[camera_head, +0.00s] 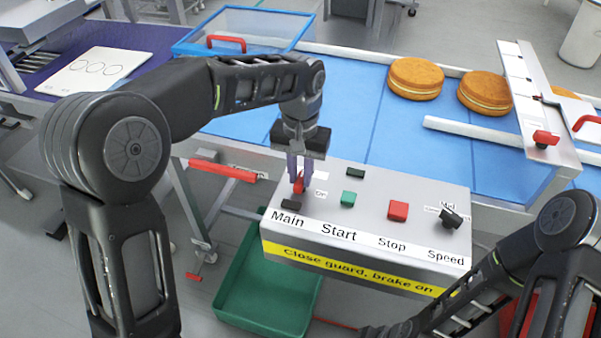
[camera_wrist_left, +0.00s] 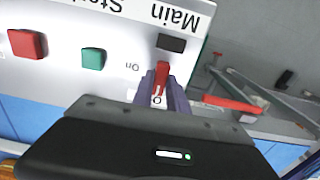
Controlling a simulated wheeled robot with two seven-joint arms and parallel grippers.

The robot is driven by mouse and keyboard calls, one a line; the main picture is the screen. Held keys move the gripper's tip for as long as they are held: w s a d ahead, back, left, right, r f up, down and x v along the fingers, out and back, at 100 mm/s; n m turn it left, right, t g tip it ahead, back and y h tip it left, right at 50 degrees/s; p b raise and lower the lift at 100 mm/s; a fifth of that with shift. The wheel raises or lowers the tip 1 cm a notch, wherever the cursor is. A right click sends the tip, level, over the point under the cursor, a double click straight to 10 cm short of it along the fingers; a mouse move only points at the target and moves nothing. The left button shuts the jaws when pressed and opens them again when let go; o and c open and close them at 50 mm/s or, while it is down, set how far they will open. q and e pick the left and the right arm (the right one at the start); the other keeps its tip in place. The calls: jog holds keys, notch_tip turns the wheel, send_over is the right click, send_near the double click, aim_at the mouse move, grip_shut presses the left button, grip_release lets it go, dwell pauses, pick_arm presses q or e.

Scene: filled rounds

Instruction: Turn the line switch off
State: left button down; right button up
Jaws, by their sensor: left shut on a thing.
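The line switch is a small red lever (camera_head: 299,182) above the word "Main" on the grey control box (camera_head: 420,190). In the left wrist view the red lever (camera_wrist_left: 162,76) stands between the purple fingers of my left gripper (camera_wrist_left: 163,95). My left gripper (camera_head: 298,172) is shut on the lever. A dark block sits beside the lever, and an "On" label shows near it in the wrist view; a second label is partly covered by the fingers. My right arm comes in at the lower right, and its gripper cannot be made out.
A green Start button (camera_head: 348,199), a red Stop button (camera_head: 398,211) and a black Speed knob (camera_head: 451,218) share the box. A blue belt (camera_head: 360,110) carries filled rounds (camera_head: 415,78) behind it. A green crate (camera_head: 262,290) stands below. A red handle (camera_head: 222,171) is left of the box.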

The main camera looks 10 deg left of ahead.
aim_at(300, 179)
pick_arm(q)
jog(key=c, duration=1.3)
grip_release()
notch_tip(300, 179, up, 8)
jog(key=shift+f+b, duration=0.1)
jog(key=shift+b, duration=0.3)
jog(key=shift+s, duration=0.1)
